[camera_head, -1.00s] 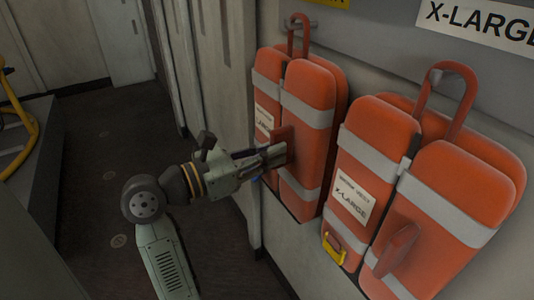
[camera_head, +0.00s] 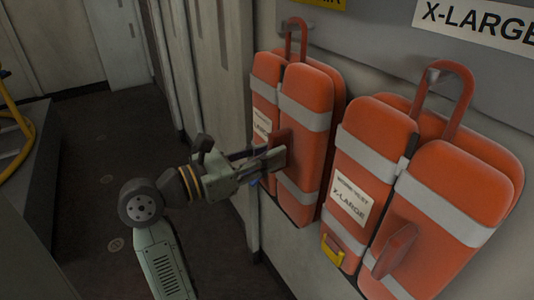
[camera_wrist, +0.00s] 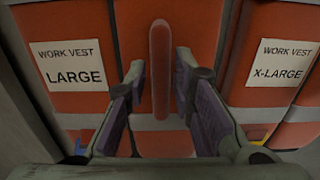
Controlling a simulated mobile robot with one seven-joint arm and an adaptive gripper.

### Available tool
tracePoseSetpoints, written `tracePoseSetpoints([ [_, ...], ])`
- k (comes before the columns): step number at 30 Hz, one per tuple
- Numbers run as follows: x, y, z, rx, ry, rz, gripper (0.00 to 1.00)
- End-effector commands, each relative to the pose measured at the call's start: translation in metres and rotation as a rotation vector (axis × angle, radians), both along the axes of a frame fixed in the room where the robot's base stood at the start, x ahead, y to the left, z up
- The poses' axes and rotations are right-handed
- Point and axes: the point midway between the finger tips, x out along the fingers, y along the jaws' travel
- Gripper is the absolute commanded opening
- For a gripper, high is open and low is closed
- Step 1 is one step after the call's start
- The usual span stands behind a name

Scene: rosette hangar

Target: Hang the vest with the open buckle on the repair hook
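An orange vest labelled LARGE (camera_head: 306,95) hangs by its loop at the left, and also shows in the wrist view (camera_wrist: 75,18). An orange vest labelled X-LARGE (camera_head: 455,190) hangs to its right. A yellow buckle (camera_head: 332,250) is at its lower left; whether it is open I cannot tell. A blue piece (camera_wrist: 80,148) shows low on the LARGE vest. My gripper (camera_wrist: 159,75) is open at the LARGE vest's front. Its fingers stand either side of the upright orange tab (camera_wrist: 160,50), with a gap on both sides.
A yellow sign (camera_head: 328,3), mostly cut off, is at the top edge; no bare hook shows below it. A grey hook (camera_head: 434,75) carries the X-LARGE vest's loop. Dark open floor (camera_head: 95,170) lies left of my arm. A yellow hose (camera_head: 22,140) is at the far left.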

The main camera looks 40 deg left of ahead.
Motion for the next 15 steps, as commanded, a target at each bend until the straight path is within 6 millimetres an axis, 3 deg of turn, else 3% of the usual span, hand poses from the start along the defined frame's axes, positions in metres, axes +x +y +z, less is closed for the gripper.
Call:
tracePoseSetpoints([
  [5, 0.0001, 0.0001, -0.0008, -0.001, 0.002, 0.0, 0.37],
  [15, -0.0016, 0.0013, -0.0027, -0.003, 0.007, 0.0, 0.37],
])
